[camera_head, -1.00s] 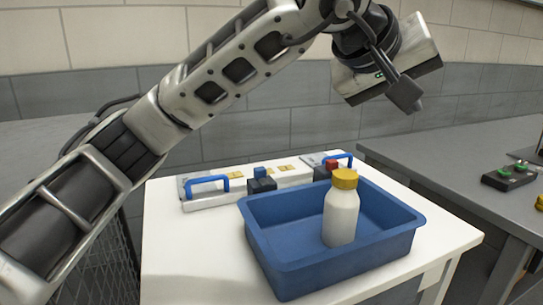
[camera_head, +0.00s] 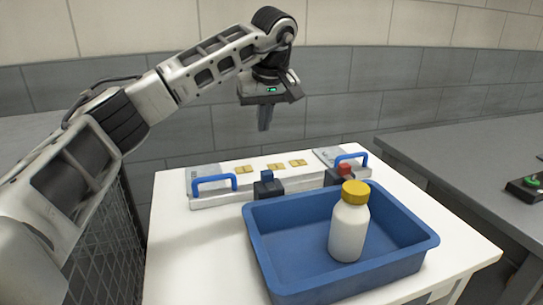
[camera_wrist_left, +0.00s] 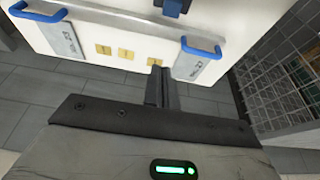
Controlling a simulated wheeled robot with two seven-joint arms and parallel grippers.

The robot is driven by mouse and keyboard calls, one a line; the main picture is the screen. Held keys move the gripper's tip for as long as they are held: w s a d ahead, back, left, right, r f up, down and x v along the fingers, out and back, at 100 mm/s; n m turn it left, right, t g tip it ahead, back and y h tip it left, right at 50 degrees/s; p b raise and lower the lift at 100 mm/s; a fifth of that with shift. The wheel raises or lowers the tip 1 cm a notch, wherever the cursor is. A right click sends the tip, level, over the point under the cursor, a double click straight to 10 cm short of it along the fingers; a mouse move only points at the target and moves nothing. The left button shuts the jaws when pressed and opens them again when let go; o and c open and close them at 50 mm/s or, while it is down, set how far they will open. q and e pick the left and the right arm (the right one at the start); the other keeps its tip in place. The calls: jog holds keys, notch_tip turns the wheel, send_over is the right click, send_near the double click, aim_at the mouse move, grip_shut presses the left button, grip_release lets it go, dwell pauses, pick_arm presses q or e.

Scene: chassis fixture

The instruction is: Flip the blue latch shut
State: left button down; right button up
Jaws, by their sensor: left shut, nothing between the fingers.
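The blue latch (camera_head: 267,175) is a small blue piece on a dark block at the front of the white fixture (camera_head: 240,199). Its blue part stands up above the dark block. Part of it also shows at the top edge of the wrist view (camera_wrist_left: 173,8). My left gripper (camera_head: 264,127) points down with its fingers shut and empty, in the air above and apart from the fixture. The shut fingers also show in the wrist view (camera_wrist_left: 161,88). My right gripper is out of view.
A red latch (camera_head: 345,169) and two blue handles (camera_head: 214,183) (camera_head: 351,157) are on the fixture. A blue tray (camera_head: 340,283) holding a white bottle (camera_head: 348,230) with a yellow cap stands in front. A grey table (camera_head: 450,143) is to the right.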

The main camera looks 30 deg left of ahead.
aim_at(269, 180)
pick_arm(q)
notch_tip(269, 180, down, 10)
jog(key=shift+s+d+r+p, duration=0.25)
jog(key=shift+s+d+p, duration=0.1)
jog(key=shift+s+p, duration=0.1)
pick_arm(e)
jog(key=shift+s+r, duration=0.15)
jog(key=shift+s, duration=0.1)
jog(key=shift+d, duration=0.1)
